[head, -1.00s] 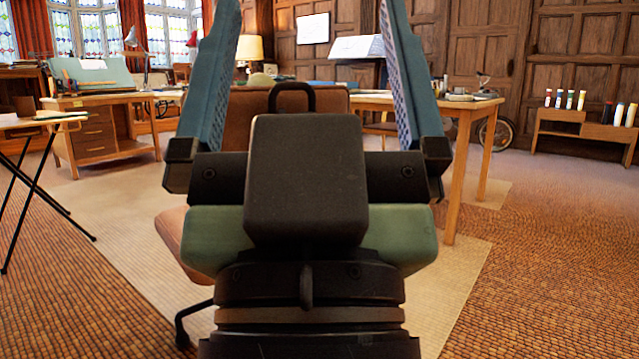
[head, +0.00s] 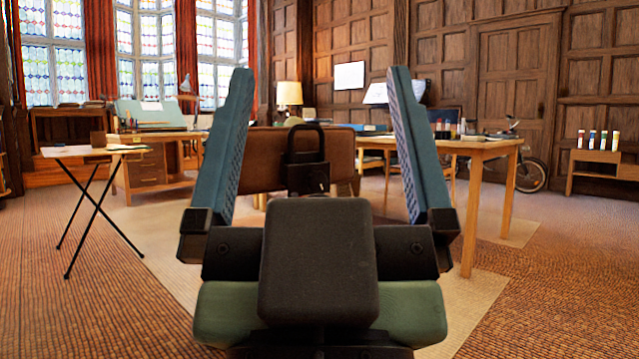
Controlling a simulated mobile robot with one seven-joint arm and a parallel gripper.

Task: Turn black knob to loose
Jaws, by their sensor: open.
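My gripper (head: 320,72) stands upright in the middle of the head view, with its two blue-grey fingers spread wide apart. It is open and nothing is held in it. A dark looped piece (head: 306,160) shows between the fingers; I cannot tell what it is or whether it belongs to my arm. A tilted drafting board (head: 150,113) stands on the wooden desk at the back left, and a pale one (head: 376,93) stands further back, right of centre. Both are well beyond my gripper. I cannot make out a black knob on either.
A brown leather chair back (head: 240,172) is partly hidden behind my gripper. A wooden table (head: 480,145) with small items stands at right. A folding table (head: 75,150) stands at left. A low shelf (head: 585,168) and a bicycle wheel (head: 531,174) are at far right. Open carpet lies on both sides.

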